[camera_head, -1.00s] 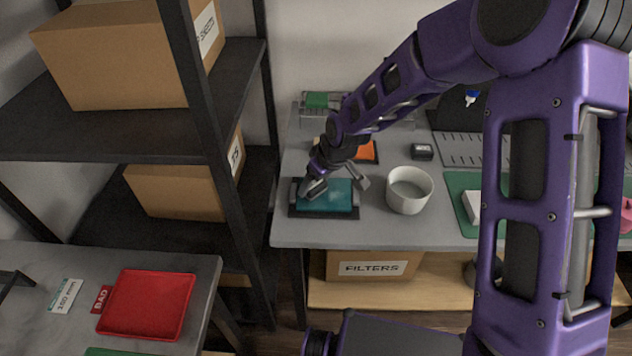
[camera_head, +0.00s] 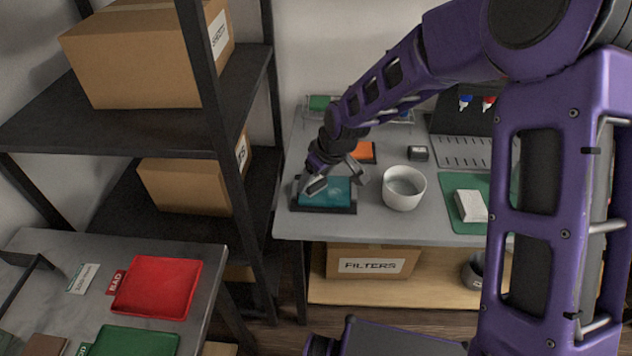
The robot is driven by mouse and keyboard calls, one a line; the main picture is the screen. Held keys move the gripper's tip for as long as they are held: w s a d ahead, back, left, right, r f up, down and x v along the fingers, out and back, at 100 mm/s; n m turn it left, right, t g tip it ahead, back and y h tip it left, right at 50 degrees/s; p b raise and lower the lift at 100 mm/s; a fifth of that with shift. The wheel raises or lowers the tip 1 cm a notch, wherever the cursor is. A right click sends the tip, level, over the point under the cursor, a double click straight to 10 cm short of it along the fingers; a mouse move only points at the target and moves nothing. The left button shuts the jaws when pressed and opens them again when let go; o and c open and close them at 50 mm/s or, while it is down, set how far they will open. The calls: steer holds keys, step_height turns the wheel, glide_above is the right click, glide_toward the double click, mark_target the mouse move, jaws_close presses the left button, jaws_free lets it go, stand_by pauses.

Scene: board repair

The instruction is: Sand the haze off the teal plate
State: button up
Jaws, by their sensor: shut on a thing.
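The teal plate (camera_head: 330,193) lies in a dark holder (camera_head: 325,210) at the left front of the grey workbench. A paler hazy patch shows on its surface. My gripper (camera_head: 315,187) is over the left part of the plate, pointing down. It is shut on a small grey block (camera_head: 315,186) that looks like a sanding block, at or very near the plate's surface. Whether the block touches the plate cannot be told. My arm hides some of the plate's far edge.
A white round bowl (camera_head: 404,188) stands right of the plate. Behind are an orange pad (camera_head: 362,152) and a small black box (camera_head: 418,153). A white block (camera_head: 471,205) lies on a green mat (camera_head: 460,221). A shelf post (camera_head: 217,150) rises at left; a red tray (camera_head: 157,287) is front left.

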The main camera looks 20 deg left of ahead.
steer(key=shift+r+p, duration=0.8)
steer(key=shift+r, duration=0.8)
